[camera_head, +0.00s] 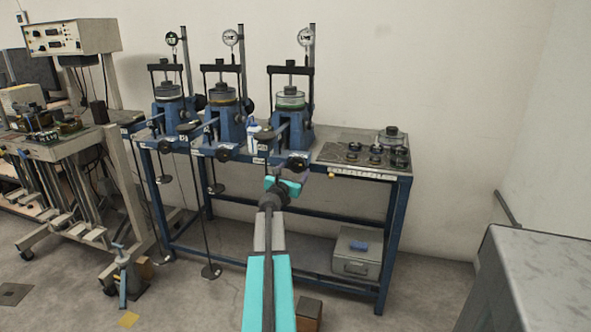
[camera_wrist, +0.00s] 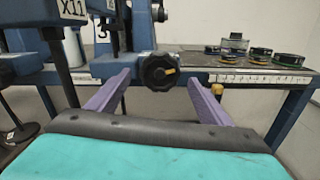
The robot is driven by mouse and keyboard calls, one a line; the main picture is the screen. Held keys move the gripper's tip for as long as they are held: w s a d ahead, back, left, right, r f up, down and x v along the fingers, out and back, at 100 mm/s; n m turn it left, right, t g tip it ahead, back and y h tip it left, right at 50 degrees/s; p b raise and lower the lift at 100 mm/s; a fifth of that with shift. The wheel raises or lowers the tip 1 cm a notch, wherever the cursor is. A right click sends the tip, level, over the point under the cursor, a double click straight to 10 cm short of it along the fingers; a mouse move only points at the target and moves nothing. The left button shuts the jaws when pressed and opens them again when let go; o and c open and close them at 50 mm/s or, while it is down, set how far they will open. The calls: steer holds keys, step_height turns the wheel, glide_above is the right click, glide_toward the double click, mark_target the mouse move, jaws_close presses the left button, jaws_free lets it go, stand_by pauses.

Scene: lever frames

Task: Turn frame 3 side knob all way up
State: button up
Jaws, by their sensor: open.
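A black knob (camera_head: 251,106) shows at the frame's left side. My gripper (camera_wrist: 160,84) is open, with purple fingers either side of the front knob in the picture. I cannot tell contact or exact depth. In the head view, my gripper (camera_head: 287,184) is just below the front knob.
Weights (camera_head: 374,150) lie on the bench's right top, behind a pale front strip (camera_wrist: 245,77). Lever arms with hanging rods stand to the left. A grey box (camera_head: 357,252) sits on the lower shelf. Floor is open between the bench and the grey cabinet (camera_head: 535,280).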

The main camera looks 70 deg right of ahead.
mark_target(297, 165)
steer(key=shift+w+d, duration=0.1)
steer(key=shift+d, duration=1.1)
steer(key=c, duration=1)
steer(key=shift+f, duration=0.1)
steer(key=shift+c, duration=0.2)
steer(key=shift+m+b, duration=0.3)
steer(key=shift+b, duration=0.15)
